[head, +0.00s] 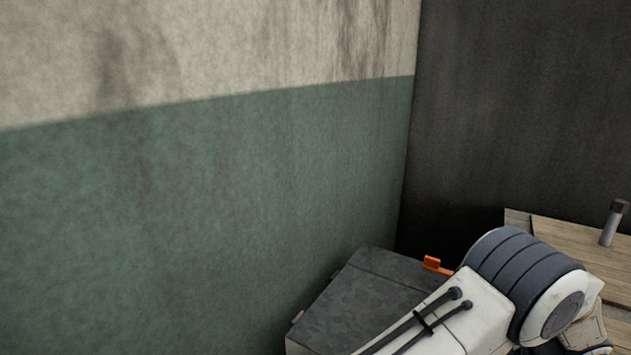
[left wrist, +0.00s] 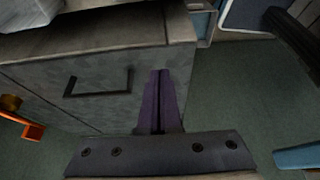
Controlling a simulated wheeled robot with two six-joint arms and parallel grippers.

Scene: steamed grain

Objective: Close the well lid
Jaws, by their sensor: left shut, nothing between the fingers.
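A dark grey box with a flat top (head: 365,300) stands in the corner in the head view, partly hidden behind my left arm. A seam crosses its top, but I cannot tell for sure whether this is the well lid. An orange tab (head: 437,265) sticks out at its far right edge. In the left wrist view a grey panel with a dark bar handle (left wrist: 98,84) is at the upper left. My left gripper (left wrist: 158,74) has its dark purple fingers shut together and empty, to the right of the handle. My right gripper is not in view.
A green and cream wall (head: 200,190) runs along the left, meeting a dark wall (head: 520,100). A wooden surface with a grey upright post (head: 610,226) is at the right. The wrist view shows open green floor (left wrist: 235,95) right of the fingers.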

